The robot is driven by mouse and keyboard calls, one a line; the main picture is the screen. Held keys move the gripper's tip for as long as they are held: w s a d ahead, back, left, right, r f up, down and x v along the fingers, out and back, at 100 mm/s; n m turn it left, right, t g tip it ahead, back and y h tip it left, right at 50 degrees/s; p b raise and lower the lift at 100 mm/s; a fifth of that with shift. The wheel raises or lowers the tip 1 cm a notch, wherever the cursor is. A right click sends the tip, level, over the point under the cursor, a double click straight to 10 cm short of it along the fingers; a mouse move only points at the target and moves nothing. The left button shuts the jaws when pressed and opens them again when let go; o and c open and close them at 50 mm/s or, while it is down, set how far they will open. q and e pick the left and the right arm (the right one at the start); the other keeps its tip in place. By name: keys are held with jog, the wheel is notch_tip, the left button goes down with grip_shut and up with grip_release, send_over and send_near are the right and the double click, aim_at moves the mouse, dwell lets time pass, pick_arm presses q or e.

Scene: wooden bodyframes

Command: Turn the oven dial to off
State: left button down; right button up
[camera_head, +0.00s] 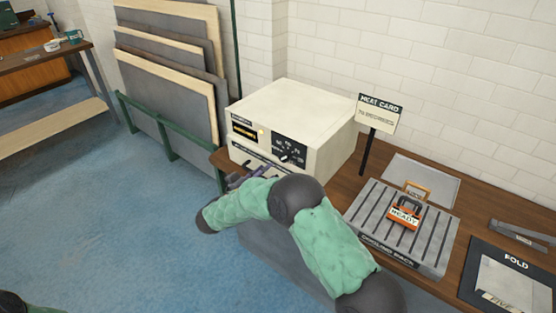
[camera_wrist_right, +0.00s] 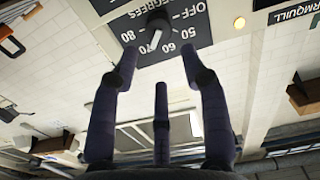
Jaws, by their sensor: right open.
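The oven (camera_head: 310,110) is a cream box on the wooden bench against the wall. Its black dial (camera_head: 285,157) sits on a dark degrees panel; the dial also shows in the right wrist view (camera_wrist_right: 158,22). There its white pointer is near the 70 place, between 80 and 60, away from OFF. My right gripper (camera_head: 238,179) is in front of the oven, low and left of the dial. In the right wrist view the gripper (camera_wrist_right: 158,62) is open and empty, its fingers spread below the dial and apart from it. My left gripper is out of view.
A heat card sign (camera_head: 380,114) stands right of the oven. A slatted grey rack (camera_head: 370,215) holds an orange ready tag (camera_head: 405,213). A fold board (camera_head: 510,275) lies at the far right. Panels (camera_head: 175,75) lean in a green rack at left. Blue floor is clear.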

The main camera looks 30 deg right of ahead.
aim_at(282, 158)
jog(key=b+x, duration=0.1)
jog(key=x, duration=0.8)
jog(key=shift+d, duration=0.2)
jog(key=c, duration=0.9)
